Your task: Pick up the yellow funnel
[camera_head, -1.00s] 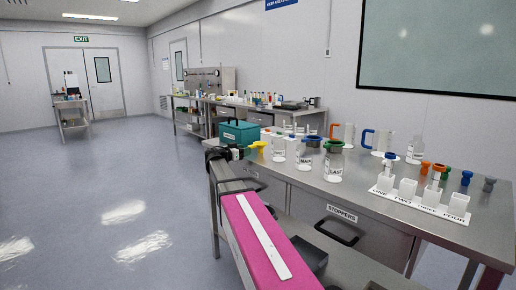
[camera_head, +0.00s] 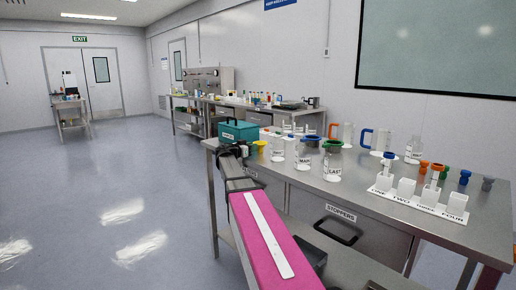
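The yellow funnel (camera_head: 261,145) is small in the head view, near the left part of the steel bench, beside the first labelled glass bottle. My arm reaches out from the bottom of the picture, and my gripper (camera_head: 245,151) is at its far end, just left of the funnel. The two look very close. I cannot tell whether they touch. The fingers are too small and dark to show whether they are open or shut.
A teal box (camera_head: 239,132) stands behind my gripper. Labelled bottles (camera_head: 304,154) with coloured funnels stand to the right. A white numbered rack (camera_head: 420,204) sits farther right. The bench's drawer front (camera_head: 342,212) is beside my arm. Open floor lies left.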

